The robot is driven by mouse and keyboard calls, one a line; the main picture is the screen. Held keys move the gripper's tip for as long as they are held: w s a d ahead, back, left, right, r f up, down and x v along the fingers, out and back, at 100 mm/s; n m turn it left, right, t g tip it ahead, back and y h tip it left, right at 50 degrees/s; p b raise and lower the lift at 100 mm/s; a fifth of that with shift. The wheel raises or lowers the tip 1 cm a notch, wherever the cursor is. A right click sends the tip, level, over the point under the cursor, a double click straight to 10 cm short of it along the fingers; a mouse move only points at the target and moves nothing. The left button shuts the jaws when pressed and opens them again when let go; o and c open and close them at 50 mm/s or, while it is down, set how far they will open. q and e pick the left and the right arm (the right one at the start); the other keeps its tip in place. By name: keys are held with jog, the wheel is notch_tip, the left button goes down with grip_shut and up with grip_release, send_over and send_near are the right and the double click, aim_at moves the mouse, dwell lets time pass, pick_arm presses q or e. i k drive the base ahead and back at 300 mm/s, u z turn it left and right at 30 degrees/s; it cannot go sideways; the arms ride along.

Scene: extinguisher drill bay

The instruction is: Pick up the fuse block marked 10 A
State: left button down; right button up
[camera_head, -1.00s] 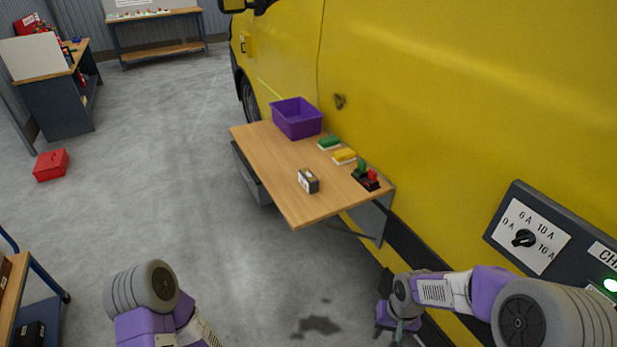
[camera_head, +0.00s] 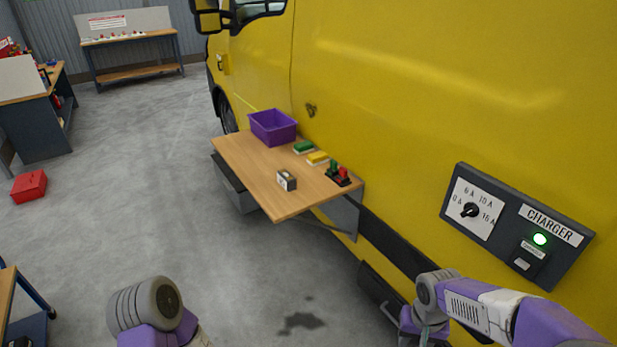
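No mark reading 10 A can be made out on any block. On the wooden fold-out table (camera_head: 240,165) lie a green block (camera_head: 303,148) and a yellow block (camera_head: 318,159), each with a pale lower part. A small black and pale box (camera_head: 287,180) stands near the table's middle front. A black holder (camera_head: 338,179) with a green and a red upright part is at the right edge. My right gripper (camera_head: 424,332) is low in the picture, apart from the table and partly cut off; its fingers are not clear. My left gripper is out of view, below the picture.
A purple bin (camera_head: 273,128) stands at the table's back, beside the yellow van (camera_head: 420,90). A charger panel (camera_head: 515,225) with a dial and green light is on the van, right. A red box (camera_head: 29,186) is on the floor.

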aim_at(285, 179)
jog(key=z, duration=0.4)
jog(key=i, duration=1.45)
jog(key=u, duration=1.05)
jog(key=i, duration=0.9)
jog(key=u, duration=0.95)
